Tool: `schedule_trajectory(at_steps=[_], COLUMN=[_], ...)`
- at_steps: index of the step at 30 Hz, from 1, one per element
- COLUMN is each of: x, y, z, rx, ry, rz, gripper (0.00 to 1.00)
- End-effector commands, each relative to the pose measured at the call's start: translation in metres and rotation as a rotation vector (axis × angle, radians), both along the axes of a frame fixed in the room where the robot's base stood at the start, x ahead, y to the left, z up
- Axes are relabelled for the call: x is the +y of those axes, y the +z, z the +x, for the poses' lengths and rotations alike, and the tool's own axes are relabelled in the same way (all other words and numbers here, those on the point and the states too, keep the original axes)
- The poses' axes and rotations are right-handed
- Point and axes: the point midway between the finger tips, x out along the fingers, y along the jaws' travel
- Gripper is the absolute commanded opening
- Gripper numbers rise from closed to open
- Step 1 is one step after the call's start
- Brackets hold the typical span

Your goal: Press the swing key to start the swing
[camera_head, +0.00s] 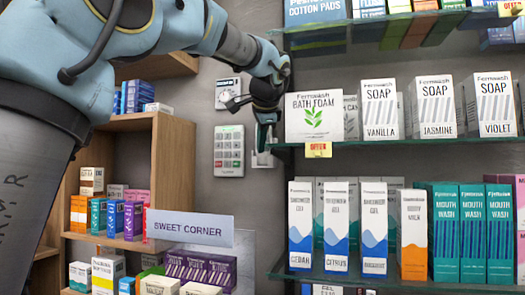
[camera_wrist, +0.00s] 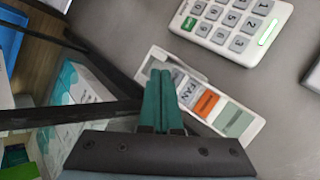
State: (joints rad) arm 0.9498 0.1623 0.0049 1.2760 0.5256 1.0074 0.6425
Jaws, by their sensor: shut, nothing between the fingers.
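A white panel with a row of keys (camera_wrist: 254,131) is on the grey wall in the wrist view. A light key reading FAN (camera_wrist: 188,92), an orange key (camera_wrist: 206,104) and a grey-green key (camera_wrist: 236,122) show on it. I cannot read a swing label; the small print is blurred. My gripper (camera_wrist: 162,76) is shut and empty, its teal fingers together in front of the panel's left part, hiding some of it. I cannot tell whether the tips touch. In the head view my gripper (camera_head: 265,145) is left of the bath foam box, covering most of the panel.
A wooden shelf (camera_head: 173,175) with boxes stands at left.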

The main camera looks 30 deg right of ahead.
Motion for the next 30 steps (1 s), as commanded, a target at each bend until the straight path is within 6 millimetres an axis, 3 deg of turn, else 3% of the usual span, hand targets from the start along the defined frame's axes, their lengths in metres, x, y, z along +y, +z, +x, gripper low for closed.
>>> schedule_trajectory(at_steps=[7, 21, 30], x=[0.001, 0.03, 0.034], y=[0.0, -0.001, 0.001], z=[-0.002, -0.032, -0.037], rx=[0.0, 0.0, 0.0], ry=[-0.001, 0.0, -0.001], rz=[-0.001, 0.0, -0.001], gripper=[0.0, 0.0, 0.0])
